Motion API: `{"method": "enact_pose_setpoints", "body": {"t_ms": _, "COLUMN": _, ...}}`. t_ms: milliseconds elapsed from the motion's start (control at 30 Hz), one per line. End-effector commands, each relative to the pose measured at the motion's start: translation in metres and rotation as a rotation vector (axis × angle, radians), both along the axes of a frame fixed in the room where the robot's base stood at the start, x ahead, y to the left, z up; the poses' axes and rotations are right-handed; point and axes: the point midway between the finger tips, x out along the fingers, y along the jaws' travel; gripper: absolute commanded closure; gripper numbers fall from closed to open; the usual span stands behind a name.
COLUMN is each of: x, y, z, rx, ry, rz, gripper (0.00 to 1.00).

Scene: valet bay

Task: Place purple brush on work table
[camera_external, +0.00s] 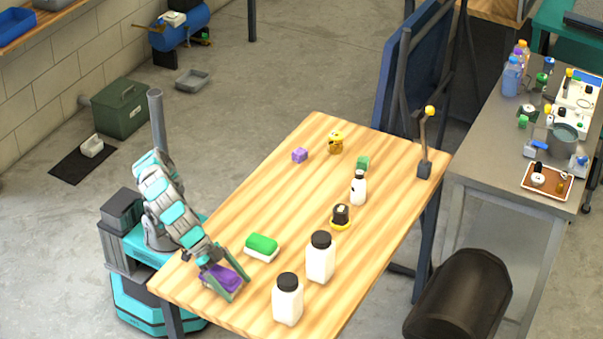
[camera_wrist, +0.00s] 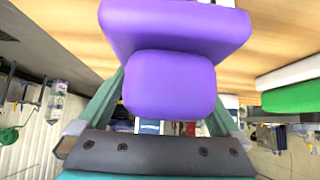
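The purple brush (camera_external: 222,277) is at the near left end of the wooden work table (camera_external: 285,195). My gripper (camera_external: 226,283) is low over that corner, with its fingers on either side of the brush. In the wrist view the brush (camera_wrist: 172,40) fills the upper middle, its narrower purple part between the two fingers of my gripper (camera_wrist: 170,100). The fingers appear to touch its sides. The brush is at or very near the table surface; whether it rests on it I cannot tell.
A green and white brush (camera_external: 262,247) lies just right of my gripper, also in the wrist view (camera_wrist: 290,90). Two white jars with black lids (camera_external: 288,300) (camera_external: 320,258) stand nearby. The table's middle left is clear.

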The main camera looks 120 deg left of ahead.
Motion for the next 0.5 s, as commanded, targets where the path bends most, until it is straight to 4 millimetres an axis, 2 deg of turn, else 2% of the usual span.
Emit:
{"method": "enact_pose_setpoints", "body": {"t_ms": 267, "x": 0.0, "y": 0.0, "z": 0.005, "rx": 0.0, "ry": 0.0, "rz": 0.0, "gripper": 0.0}}
{"method": "enact_pose_setpoints", "body": {"t_ms": 500, "x": -0.02, "y": 0.0, "z": 0.023, "rx": -0.001, "ry": -0.002, "rz": -0.001, "gripper": 0.0}}
